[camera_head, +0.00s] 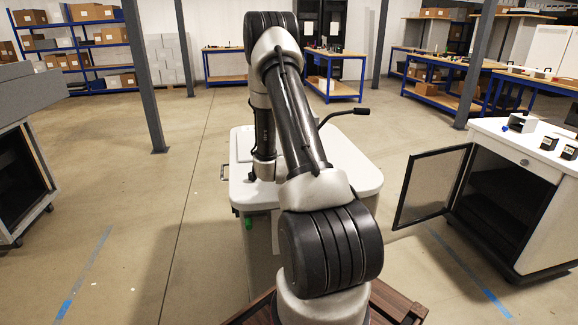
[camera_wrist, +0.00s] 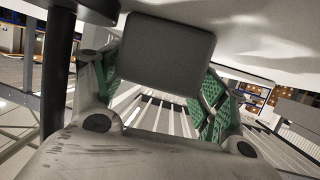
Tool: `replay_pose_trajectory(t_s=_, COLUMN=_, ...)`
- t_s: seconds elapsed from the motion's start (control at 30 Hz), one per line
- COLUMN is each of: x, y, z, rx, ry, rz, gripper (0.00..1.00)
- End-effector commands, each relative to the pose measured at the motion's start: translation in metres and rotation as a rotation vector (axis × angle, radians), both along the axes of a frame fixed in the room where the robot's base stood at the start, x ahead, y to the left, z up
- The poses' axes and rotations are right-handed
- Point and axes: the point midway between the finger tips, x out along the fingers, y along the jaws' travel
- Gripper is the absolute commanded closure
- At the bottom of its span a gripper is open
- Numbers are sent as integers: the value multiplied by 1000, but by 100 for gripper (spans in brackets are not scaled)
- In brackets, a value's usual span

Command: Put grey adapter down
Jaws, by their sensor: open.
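In the wrist view my gripper (camera_wrist: 158,80) shows with its two green-padded fingers spread apart on either side. A dark grey, flat-faced block (camera_wrist: 165,52) with rounded corners fills the space between the fingers at the top. It may be the grey adapter, but I cannot be sure. Whether it touches the finger pads or a surface cannot be told. In the head view my gripper is hidden behind or below my arm. No thing there can be named clearly as the grey adapter.
A white cart (camera_head: 354,160) with a black handle stands in front. At right a white cabinet (camera_head: 505,148) with an open door carries several small dark parts. Blue-framed workbenches (camera_head: 335,88) and shelves (camera_head: 100,50) stand behind. Grey posts rise from the floor.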

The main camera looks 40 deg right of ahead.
Motion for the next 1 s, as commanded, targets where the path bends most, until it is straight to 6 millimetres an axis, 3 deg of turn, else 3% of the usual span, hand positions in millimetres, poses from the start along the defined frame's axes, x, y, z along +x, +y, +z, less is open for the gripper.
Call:
replay_pose_trajectory(t_s=0.17, x=0, y=0, z=0, rx=0, ry=0, rz=0, gripper=31)
replay_pose_trajectory(t_s=0.4, x=0, y=0, z=0, rx=1, ry=1, rz=0, gripper=75)
replay_pose_trajectory(t_s=0.5, x=0, y=0, z=0, rx=0, ry=0, rz=0, gripper=85)
replay_pose_trajectory(t_s=0.8, x=0, y=0, z=4, rx=0, ry=-1, rz=0, gripper=85)
replay_pose_trajectory(t_s=1.0, x=0, y=0, z=30, rx=-2, ry=-5, rz=-1, gripper=85)
